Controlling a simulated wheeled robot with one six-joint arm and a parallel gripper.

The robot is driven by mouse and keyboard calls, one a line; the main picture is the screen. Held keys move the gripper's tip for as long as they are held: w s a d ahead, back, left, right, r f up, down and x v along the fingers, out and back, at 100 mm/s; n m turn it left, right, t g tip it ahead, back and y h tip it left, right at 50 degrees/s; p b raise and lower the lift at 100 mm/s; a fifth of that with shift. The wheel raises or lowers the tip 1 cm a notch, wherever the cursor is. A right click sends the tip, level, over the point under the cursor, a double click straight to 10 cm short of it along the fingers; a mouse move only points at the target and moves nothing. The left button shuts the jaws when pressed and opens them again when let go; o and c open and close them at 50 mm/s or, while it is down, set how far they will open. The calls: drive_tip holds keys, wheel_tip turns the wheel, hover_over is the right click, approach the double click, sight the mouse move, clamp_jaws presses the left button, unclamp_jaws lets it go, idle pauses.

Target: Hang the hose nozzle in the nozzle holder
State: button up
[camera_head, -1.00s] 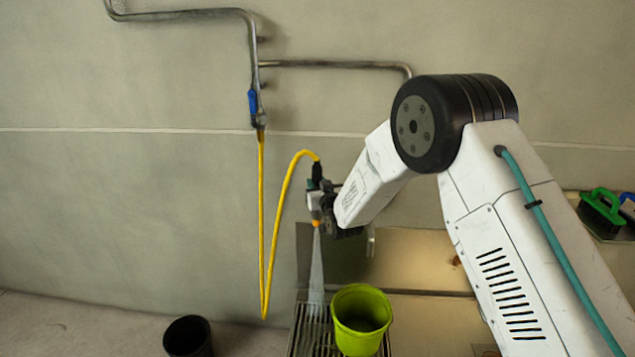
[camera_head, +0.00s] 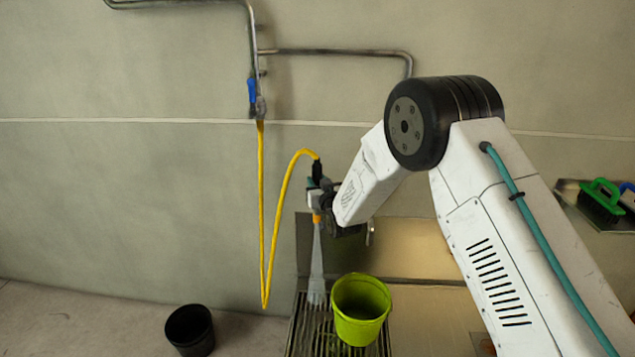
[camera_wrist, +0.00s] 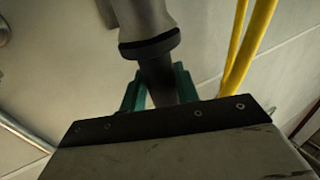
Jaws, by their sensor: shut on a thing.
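The hose nozzle (camera_head: 316,200) is grey with an orange tip. It points down, and a pale spray runs from it to the floor grate. The yellow hose (camera_head: 275,225) loops up into its top from a wall tap. My gripper (camera_head: 322,187) is shut on the nozzle, held in the air in front of the wall. In the wrist view the teal fingers (camera_wrist: 160,90) close around the nozzle's dark neck, and its grey body (camera_wrist: 143,18) shows beyond. I cannot make out the nozzle holder; my arm covers part of the wall.
A green bucket (camera_head: 360,335) stands on the grate (camera_head: 301,345), right of the spray. A black bucket (camera_head: 190,330) is on the floor at left. Grey pipes (camera_head: 335,51) and a blue-handled tap (camera_head: 252,92) are on the wall. Brushes (camera_head: 600,202) lie at far right.

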drive_tip(key=o, duration=1.1)
drive_tip(key=shift+c, duration=0.2)
drive_tip(key=s+d+f+g+h, duration=0.2)
drive_tip(key=s+d+f+g, duration=0.25)
drive_tip(key=s, duration=0.35)
drive_tip(key=s+d+f+g+h, duration=0.1)
drive_tip(key=s+d+f+g, duration=0.35)
drive_tip(key=s, duration=0.45)
drive_tip(key=s+d+r+m+g+h, duration=0.1)
drive_tip(key=s+d+r+g, duration=0.1)
drive_tip(key=s+d+r, duration=0.5)
drive_tip(key=s+d+r+m+g+h, duration=0.1)
drive_tip(key=s+d+r, duration=0.7)
drive_tip(key=s, duration=1.2)
drive_tip(key=s+d+r+m+g+h, duration=0.1)
drive_tip(key=s+d+r+m+g, duration=0.1)
drive_tip(key=s+d+r, duration=0.5)
drive_tip(key=shift+s+d+r+g, duration=0.2)
drive_tip(key=shift+s+r+g, duration=0.5)
drive_tip(key=shift+s+r, duration=2.35)
